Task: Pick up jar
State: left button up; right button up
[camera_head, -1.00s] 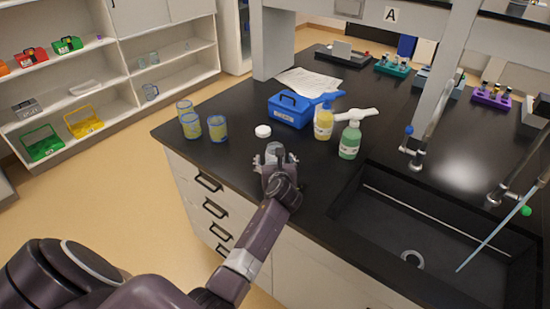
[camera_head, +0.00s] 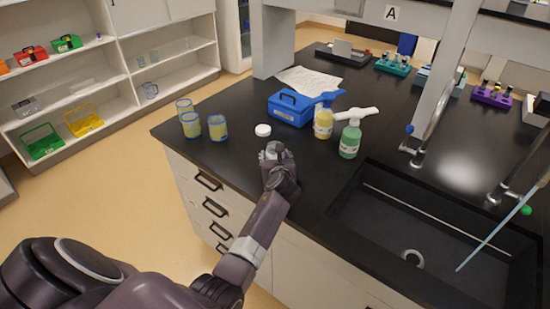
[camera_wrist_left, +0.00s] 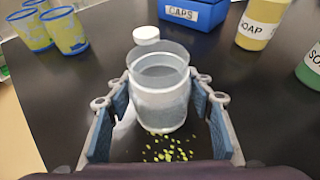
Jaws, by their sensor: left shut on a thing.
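The jar (camera_wrist_left: 162,90) is clear, open-topped and upright, with a whitish lower part. My left gripper (camera_wrist_left: 161,108) is shut on it, one blue-padded finger on each side. In the head view my left gripper (camera_head: 274,152) is at the counter's front edge region, and its hand hides most of the jar. A round white cap (camera_head: 263,130) lies on the counter just beyond the jar; it also shows in the wrist view (camera_wrist_left: 146,34). My right gripper is not in view.
Several yellow-patterned cups (camera_head: 218,129) stand to the left. A blue caps box (camera_head: 291,108), a yellow soap bottle (camera_head: 323,124) and a green soap bottle (camera_head: 349,141) stand behind and right. The sink (camera_head: 430,235) is at right. Yellow-green bits (camera_wrist_left: 166,149) show below the jar.

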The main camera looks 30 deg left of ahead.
pick_arm(q)
jog(key=shift+r, duration=0.1)
notch_tip(320, 180, up, 20)
jog(key=shift+f+b, duration=0.1)
jog(key=shift+b, duration=0.2)
dwell(0.3)
jog(key=shift+d, duration=0.1)
dwell(0.3)
